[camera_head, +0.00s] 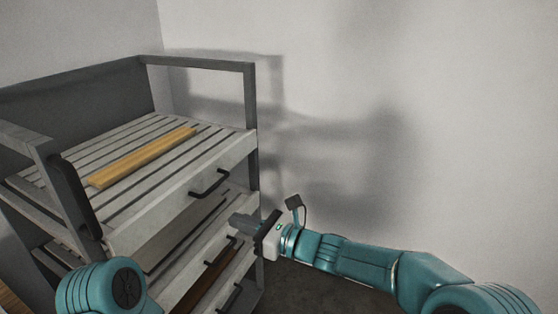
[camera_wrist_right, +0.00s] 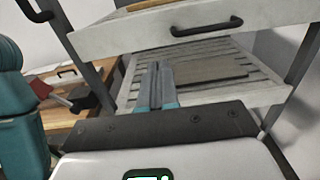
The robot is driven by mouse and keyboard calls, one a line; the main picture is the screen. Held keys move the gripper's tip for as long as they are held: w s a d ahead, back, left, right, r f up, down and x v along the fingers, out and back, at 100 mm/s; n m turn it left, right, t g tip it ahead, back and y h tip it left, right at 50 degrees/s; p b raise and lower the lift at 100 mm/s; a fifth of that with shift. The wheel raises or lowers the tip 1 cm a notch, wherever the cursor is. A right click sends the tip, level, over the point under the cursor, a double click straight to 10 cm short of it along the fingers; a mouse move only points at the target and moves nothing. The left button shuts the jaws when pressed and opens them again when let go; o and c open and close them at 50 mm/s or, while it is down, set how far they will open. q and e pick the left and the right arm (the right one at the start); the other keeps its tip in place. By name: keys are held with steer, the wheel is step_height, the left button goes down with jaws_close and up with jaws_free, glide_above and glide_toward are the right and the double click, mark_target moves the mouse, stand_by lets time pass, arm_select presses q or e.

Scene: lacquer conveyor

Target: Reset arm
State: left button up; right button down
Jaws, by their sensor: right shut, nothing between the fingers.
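My right gripper (camera_head: 243,222) is shut and empty. It is in front of the drawers of a grey slatted rack (camera_head: 252,95), close to the second drawer's front. In the right wrist view its closed fingers (camera_wrist_right: 155,82) point toward the slatted drawer under the top one, and nothing is between them. I cannot tell from these views whether the fingertips touch the drawer. My left gripper is not in view; only a teal part of that arm shows at the lower left of the head view.
A yellow wooden board (camera_head: 145,157) lies on the slatted top drawer (camera_head: 185,202), which has a black handle (camera_head: 209,184). A flat grey-brown panel (camera_wrist_right: 210,70) lies in the drawer below. A wooden table (camera_wrist_right: 62,125) shows at left. Open floor (camera_head: 320,290) lies right of the rack.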

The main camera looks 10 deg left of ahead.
steer(key=w+d+f+m+t+h, duration=0.1)
steer(key=w+d+f+m, duration=0.1)
steer(key=d+f, duration=0.45)
steer(key=s+d+f+n+g+h, duration=0.15)
steer(key=s+d+f, duration=0.25)
steer(key=f, duration=0.5)
steer(key=s+d+f+g+h, duration=0.3)
steer(key=s+f, duration=0.2)
steer(key=f, duration=0.3)
steer(key=s+d+f+n+h, duration=0.2)
steer(key=s+d+f+n, duration=0.2)
steer(key=s+f+n, duration=0.1)
steer(key=s+d+f+n+g+h, duration=0.1)
steer(key=s+d+f+n+h, duration=0.2)
steer(key=s+d+f+n, duration=0.2)
steer(key=s+d+f+n+g+h, duration=0.1)
steer(key=s+d+f+n, duration=0.3)
steer(key=s+n, duration=0.6)
steer(key=shift+s+d+f+h, duration=0.35)
steer(key=shift+s+f+h, duration=0.3)
steer(key=shift+s, duration=0.5)
steer(key=shift+r, duration=0.1)
